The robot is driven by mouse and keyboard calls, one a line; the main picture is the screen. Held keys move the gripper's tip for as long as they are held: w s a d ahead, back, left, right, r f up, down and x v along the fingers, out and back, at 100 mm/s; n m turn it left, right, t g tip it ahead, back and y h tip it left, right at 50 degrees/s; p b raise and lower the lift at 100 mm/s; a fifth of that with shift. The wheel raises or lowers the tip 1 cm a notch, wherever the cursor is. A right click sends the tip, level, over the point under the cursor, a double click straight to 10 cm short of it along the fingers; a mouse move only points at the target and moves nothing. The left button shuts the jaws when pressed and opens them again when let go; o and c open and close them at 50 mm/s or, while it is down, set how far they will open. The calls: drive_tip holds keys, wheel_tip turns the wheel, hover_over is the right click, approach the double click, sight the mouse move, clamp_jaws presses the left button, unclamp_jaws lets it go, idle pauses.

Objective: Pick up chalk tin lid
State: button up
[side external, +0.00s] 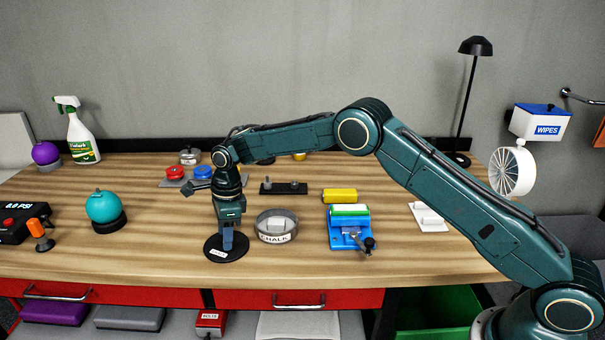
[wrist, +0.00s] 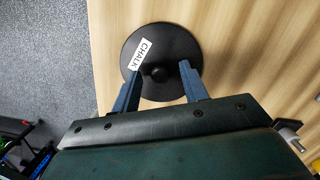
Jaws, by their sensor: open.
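The chalk tin lid (wrist: 165,40) is a flat black disc with a white CHALK label and a round knob in its middle. It lies on the wooden table near the front edge, and it also shows in the side view (side external: 213,250). My gripper (wrist: 158,76) points down at it with its two blue fingers apart, one on each side of the knob. In the side view my gripper (side external: 228,246) is low over the lid; whether the fingers touch it I cannot tell. The open round chalk tin (side external: 272,237) stands just right of the lid with white blocks inside.
A blue device (side external: 347,236) with a green and white roller stands right of the tin, a yellow block (side external: 340,195) behind it. A teal ball (side external: 103,206) on a black base stands left. A dark bar with knobs (side external: 283,188) lies behind the tin.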

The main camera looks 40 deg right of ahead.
drive_tip(key=shift+c, duration=0.2)
idle(0.3)
clamp_jaws()
wheel_tip(320, 180, up, 10)
idle(0.8)
idle(0.5)
drive_tip(key=s+d+n, duration=0.3)
drive_tip(key=s+d, duration=0.1)
drive_tip(key=d, duration=0.9)
drive_tip(key=shift+r+n+g, duration=0.2)
drive_tip(key=shift+n+g, duration=0.1)
drive_tip(key=shift+n, duration=0.1)
